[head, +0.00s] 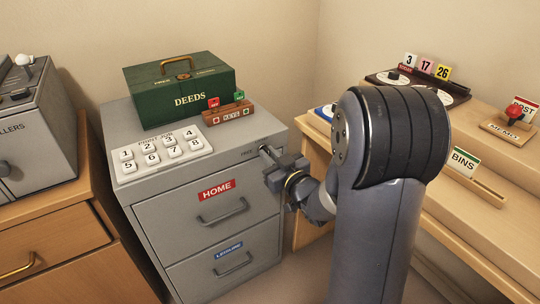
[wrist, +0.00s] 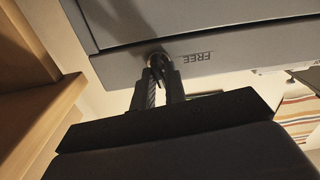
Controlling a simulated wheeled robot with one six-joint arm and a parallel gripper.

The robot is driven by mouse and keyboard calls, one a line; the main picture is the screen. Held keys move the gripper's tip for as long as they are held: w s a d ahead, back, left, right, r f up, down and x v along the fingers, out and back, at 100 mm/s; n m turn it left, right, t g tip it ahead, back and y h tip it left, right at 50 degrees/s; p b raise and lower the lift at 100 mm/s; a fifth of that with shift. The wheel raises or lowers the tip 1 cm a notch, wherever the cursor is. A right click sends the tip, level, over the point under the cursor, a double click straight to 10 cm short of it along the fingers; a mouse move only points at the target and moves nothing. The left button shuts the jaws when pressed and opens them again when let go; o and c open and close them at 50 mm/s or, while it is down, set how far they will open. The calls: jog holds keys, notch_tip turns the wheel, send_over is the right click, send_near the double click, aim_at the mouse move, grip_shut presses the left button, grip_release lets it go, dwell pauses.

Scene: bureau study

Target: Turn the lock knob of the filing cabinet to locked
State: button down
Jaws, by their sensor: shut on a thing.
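The grey filing cabinet (head: 150,209) stands at the centre-left in the head view, with both drawers closed. Its lock knob (wrist: 156,57) is at the upper right of the front face and shows in the wrist view between my fingertips. My gripper (head: 268,158) reaches the cabinet front from the right and is shut on the knob. In the wrist view my gripper (wrist: 158,72) covers most of the knob, so its pointer direction is hard to tell. The word FREE (wrist: 195,56) is printed beside the knob; no other lock label is readable.
A wooden desk (head: 480,208) stands close on the right, and a wooden drawer unit (head: 50,225) on the left.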

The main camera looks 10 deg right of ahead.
jog(key=shift+m, duration=0.5)
jog(key=c, duration=1.5)
grip_release()
jog(key=p+v, duration=0.1)
jog(key=v, duration=0.9)
jog(key=shift+s+d, duration=0.15)
jog(key=shift+s, duration=0.25)
jog(key=shift+w, duration=0.15)
